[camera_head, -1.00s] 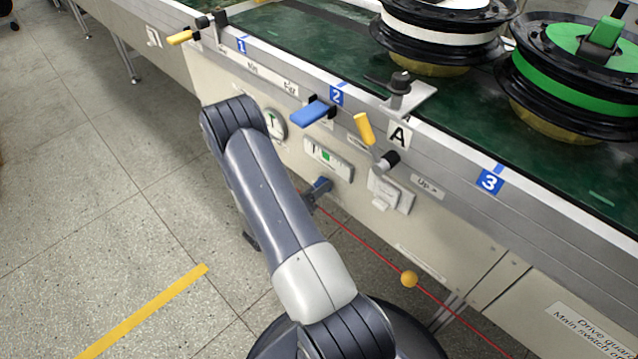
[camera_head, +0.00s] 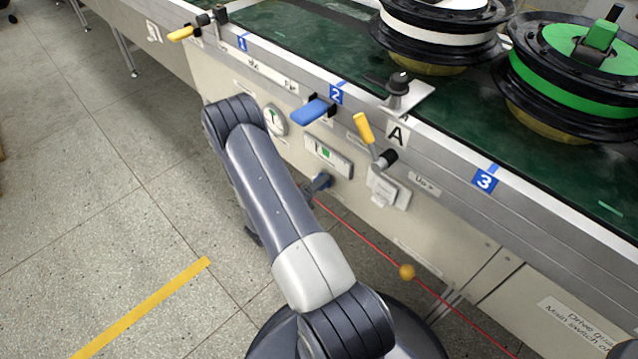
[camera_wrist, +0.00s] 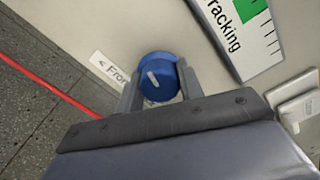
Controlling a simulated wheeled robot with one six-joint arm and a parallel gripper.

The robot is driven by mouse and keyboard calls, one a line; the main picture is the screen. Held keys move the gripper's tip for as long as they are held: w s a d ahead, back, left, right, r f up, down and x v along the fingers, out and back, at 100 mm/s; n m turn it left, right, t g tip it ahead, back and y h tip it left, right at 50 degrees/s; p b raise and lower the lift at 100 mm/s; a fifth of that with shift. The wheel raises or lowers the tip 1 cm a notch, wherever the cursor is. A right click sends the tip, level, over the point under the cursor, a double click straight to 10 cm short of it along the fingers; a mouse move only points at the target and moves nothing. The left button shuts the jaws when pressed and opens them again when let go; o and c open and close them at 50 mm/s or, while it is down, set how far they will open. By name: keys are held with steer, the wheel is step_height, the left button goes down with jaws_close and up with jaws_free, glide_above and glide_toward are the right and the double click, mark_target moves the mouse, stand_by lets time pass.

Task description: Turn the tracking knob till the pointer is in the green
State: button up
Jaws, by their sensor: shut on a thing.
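The blue tracking knob (camera_wrist: 158,72) sits on the cream side panel, with a pale line on its face tilted up to the left. My gripper (camera_wrist: 158,86) is shut on it, one finger on each side. In the head view the knob (camera_head: 321,181) is partly hidden by my arm. The white tracking gauge (camera_head: 329,156) is above it on the panel. A dark mark, apparently the pointer, stands left of the gauge's green band (camera_head: 327,153). In the wrist view the gauge (camera_wrist: 240,36) is cut off at the top, and I cannot see the pointer there.
A white switch box (camera_head: 389,190), a yellow lever (camera_head: 364,128) and a blue lever (camera_head: 309,112) are near. A round dial (camera_head: 275,121) is left. Reels (camera_head: 572,85) stand on the green belt.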

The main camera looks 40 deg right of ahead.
steer(key=o, duration=1)
steer(key=shift+a, duration=0.15)
steer(key=a, duration=0.3)
steer(key=a+p, duration=0.1)
steer(key=a, duration=0.6)
steer(key=shift+s+a+p, duration=0.25)
steer(key=shift+s+p, duration=0.05)
steer(key=shift+s, duration=0.1)
steer(key=d, duration=0.3)
steer(key=d+b, duration=0.1)
steer(key=d, duration=0.7)
steer(key=shift+w+b, duration=0.35)
steer(key=shift+w, duration=0.05)
steer(key=shift+a, duration=0.1)
steer(key=shift+a, duration=0.1)
